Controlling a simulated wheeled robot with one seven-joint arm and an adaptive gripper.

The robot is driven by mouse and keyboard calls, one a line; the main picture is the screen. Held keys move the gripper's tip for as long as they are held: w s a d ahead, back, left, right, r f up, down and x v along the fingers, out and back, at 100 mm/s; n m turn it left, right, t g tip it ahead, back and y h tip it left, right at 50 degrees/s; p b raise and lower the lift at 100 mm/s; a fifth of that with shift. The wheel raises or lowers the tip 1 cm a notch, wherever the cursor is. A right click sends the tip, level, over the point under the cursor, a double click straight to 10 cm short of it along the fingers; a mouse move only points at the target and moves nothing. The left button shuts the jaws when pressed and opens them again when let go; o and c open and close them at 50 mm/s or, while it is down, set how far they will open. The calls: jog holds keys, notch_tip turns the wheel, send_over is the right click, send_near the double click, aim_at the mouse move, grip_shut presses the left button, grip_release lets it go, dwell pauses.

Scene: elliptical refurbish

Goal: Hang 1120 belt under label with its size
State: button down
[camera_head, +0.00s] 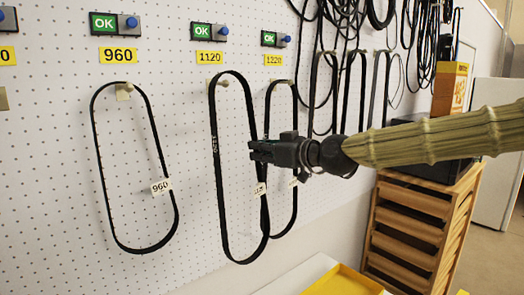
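The black 1120 belt (217,165) is an upright narrow loop below the yellow 1120 label (209,58). It carries a white tag (259,190) and pale print on its left strand. Its top bend is just above the peg (223,83), which shows inside the loop's outline. I cannot tell whether the loop is around the peg or in front of it. My gripper (258,151) overlaps the belt's right strand at mid-height, with its fingers pointing left. The fingers look close together, but whether they pinch the strand is unclear.
The 960 belt (101,180) hangs at left under its label (118,55). Another tagged belt (296,205) hangs under the 1220 label (274,60), close behind my gripper. More belts (345,92) hang farther right. A wooden rack (415,225) and yellow tray (343,281) stand below.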

jog(key=w+a, duration=0.1)
jog(key=w+a+f, duration=0.2)
jog(key=w, duration=0.1)
jog(key=shift+b, duration=0.4)
dwell(0.6)
jog(key=shift+f, duration=0.1)
dwell(0.6)
jog(key=c, duration=1.6)
grip_release()
jog(key=shift+o, duration=0.2)
jog(key=shift+d, duration=0.1)
